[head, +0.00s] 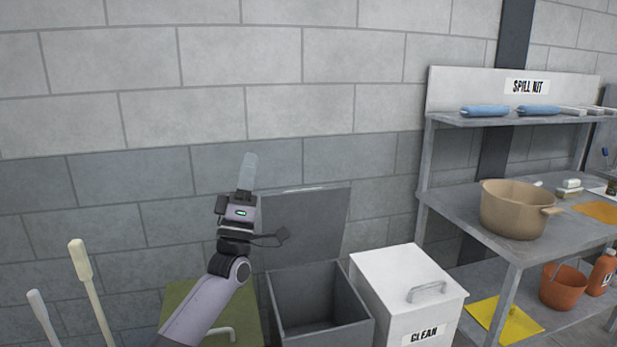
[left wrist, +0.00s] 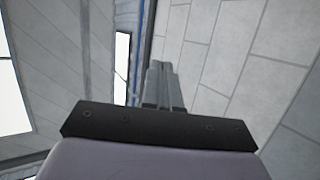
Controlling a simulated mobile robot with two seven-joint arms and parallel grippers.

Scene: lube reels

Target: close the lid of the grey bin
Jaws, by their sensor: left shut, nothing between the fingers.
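The grey bin (head: 320,302) stands against the wall in the head view, with its inside showing and empty as far as I can see. Its lid (head: 318,225) is open and stands upright at the back, near the wall. My left gripper (head: 249,165) is shut and empty. It points up, just left of the lid and higher than its top edge in the picture; I cannot tell how far apart they are in depth. In the left wrist view the shut fingers (left wrist: 161,85) show against the wall, and no bin is in sight. My right gripper is not in view.
A white bin marked CLEAN (head: 405,290) stands shut right of the grey bin. An olive-green lid (head: 245,305) lies to the left, partly behind my left arm. Two pale handles (head: 88,285) rise at far left. A metal shelf (head: 465,205) with a tan pot (head: 512,210) stands at right.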

